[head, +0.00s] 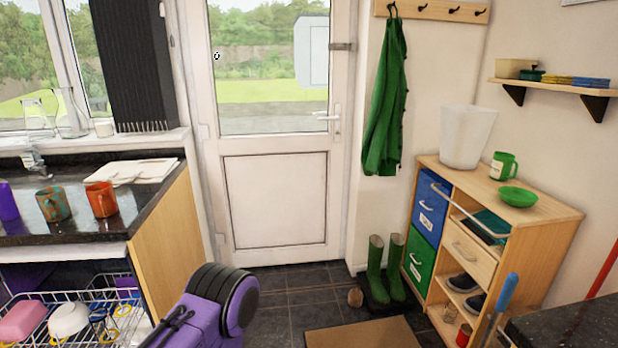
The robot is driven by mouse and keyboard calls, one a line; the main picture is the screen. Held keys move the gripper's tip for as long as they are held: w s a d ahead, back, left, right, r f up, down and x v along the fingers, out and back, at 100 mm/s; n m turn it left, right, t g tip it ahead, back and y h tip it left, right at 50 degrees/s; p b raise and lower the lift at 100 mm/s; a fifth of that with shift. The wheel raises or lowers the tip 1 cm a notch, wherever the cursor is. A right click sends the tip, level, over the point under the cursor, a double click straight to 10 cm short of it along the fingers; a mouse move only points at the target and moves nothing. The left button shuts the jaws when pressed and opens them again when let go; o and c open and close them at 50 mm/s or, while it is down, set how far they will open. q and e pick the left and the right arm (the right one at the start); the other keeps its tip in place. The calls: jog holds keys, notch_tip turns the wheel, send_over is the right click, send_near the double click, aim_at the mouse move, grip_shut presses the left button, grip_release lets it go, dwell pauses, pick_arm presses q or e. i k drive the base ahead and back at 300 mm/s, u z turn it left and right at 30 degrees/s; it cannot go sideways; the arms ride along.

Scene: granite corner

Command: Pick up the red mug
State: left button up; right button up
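An orange-red mug (101,199) stands upright on the dark granite worktop (146,196) at the left, close to its front right corner. Its handle appears on its left side. A mottled teal and brown mug (54,204) stands just left of it. A purple and black link of my own arm shows at the bottom, right of the worktop's wooden end panel. No fingertips of either gripper can be seen.
A purple item (8,202) stands at the worktop's left edge. White plates or boards (130,171) lie behind the mugs near the tap (33,158). A wire dish rack (75,318) with dishes sits below the worktop. Open floor lies before the door (275,205).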

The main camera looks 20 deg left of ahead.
aim_at(102, 196)
jog(key=u, duration=0.6)
jog(key=i, duration=1.1)
jog(key=u, duration=1)
